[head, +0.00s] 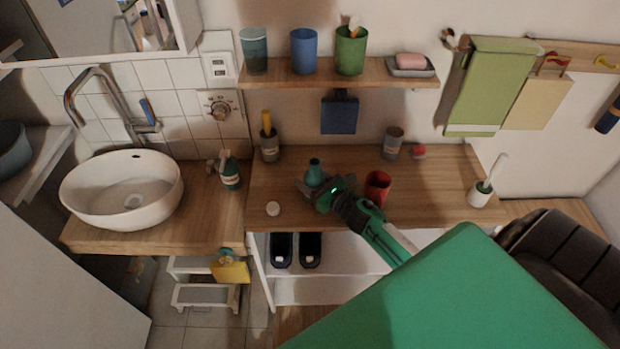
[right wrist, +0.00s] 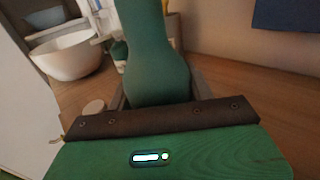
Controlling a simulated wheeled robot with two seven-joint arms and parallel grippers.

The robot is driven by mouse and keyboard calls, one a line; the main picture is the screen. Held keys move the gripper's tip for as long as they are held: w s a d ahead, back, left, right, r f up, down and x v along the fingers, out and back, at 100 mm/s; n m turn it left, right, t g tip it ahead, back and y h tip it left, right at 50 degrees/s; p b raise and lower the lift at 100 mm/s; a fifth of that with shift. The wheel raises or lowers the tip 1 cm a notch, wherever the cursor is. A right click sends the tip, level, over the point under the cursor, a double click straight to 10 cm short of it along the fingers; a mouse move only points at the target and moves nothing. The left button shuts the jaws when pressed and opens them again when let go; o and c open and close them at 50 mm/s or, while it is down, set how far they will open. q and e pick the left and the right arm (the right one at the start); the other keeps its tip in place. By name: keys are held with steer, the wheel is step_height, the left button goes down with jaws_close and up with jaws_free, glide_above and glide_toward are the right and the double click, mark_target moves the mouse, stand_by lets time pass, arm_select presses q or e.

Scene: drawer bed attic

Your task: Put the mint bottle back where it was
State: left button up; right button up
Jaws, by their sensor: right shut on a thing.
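The mint bottle, a teal-green bottle with a narrow neck (head: 314,170), is upright over the wooden counter, left of the red cup. My right gripper (head: 313,188) is shut on it and hides its lower part. In the right wrist view the bottle (right wrist: 155,70) fills the space between the fingers (right wrist: 160,95), its top cut off by the frame edge. I cannot tell whether its base touches the counter. My left gripper is not in view.
The wooden counter (head: 440,200) holds a red cup (head: 377,187), a white disc (head: 273,208), a soap dispenser (head: 230,172), a grey holder (head: 270,147), a grey-brown cup (head: 393,143) and a white brush holder (head: 480,193). The wall shelf (head: 285,76) holds several cups. A basin (head: 122,190) is left.

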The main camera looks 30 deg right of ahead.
steer(key=shift+f, duration=0.15)
steer(key=o, duration=1)
steer(key=shift+r, duration=0.25)
steer(key=b+v, duration=0.3)
steer(key=v, duration=0.7)
steer(key=shift+s+d+f, duration=0.1)
steer(key=shift+s+f, duration=0.1)
steer(key=shift+v, duration=0.8)
steer(key=shift+r, duration=0.1)
